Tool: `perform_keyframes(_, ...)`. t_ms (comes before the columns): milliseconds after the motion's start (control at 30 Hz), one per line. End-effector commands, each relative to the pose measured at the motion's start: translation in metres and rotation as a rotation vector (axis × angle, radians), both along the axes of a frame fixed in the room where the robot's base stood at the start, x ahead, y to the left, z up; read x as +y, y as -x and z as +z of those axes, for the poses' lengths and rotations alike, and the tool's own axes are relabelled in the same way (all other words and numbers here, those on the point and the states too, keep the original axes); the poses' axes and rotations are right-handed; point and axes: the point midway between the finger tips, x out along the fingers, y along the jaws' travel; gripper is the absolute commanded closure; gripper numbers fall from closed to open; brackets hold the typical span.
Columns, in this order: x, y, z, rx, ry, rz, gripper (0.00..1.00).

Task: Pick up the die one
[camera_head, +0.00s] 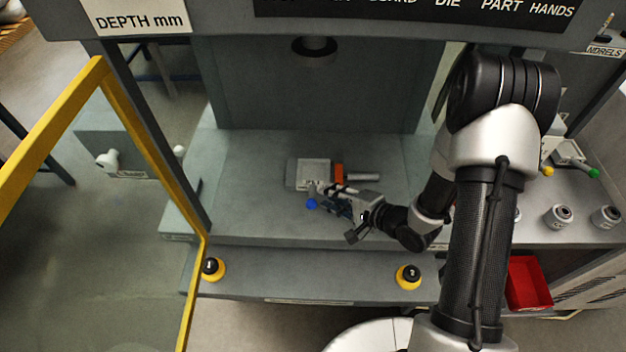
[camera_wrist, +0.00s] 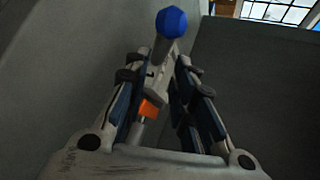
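No part that I can clearly identify as die one shows in the head view; grey cylindrical parts (camera_head: 558,216) with dark holes stand on the right bench, and their markings are too small to read. My gripper (camera_head: 322,193) is low inside the press, at a small fixture (camera_head: 313,172) on the press bed. A blue-knobbed lever (camera_head: 311,204) is at its fingertips. In the wrist view, the lever's blue knob (camera_wrist: 171,22) and grey shaft lie between the two fingers. I cannot tell whether the fingers press on the shaft. The fixture's orange part (camera_wrist: 147,108) shows between the fingers.
A yellow-framed clear guard (camera_head: 50,130) stands open at the left. Two black buttons on yellow bases (camera_head: 210,268) are on the press front. A red bin (camera_head: 527,282) is at the lower right. A green-tipped tool (camera_head: 577,160) lies on the right bench.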

Motion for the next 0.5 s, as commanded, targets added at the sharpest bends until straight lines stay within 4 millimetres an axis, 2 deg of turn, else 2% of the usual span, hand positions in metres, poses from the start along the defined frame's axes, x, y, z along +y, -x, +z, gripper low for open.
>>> perform_keyframes(167, 0.009, -0.007, -0.006, 0.000, 0.000, 0.001, 0.76)
perform_keyframes(500, 0.042, -0.030, -0.027, -0.002, 0.002, 0.001, 0.76)
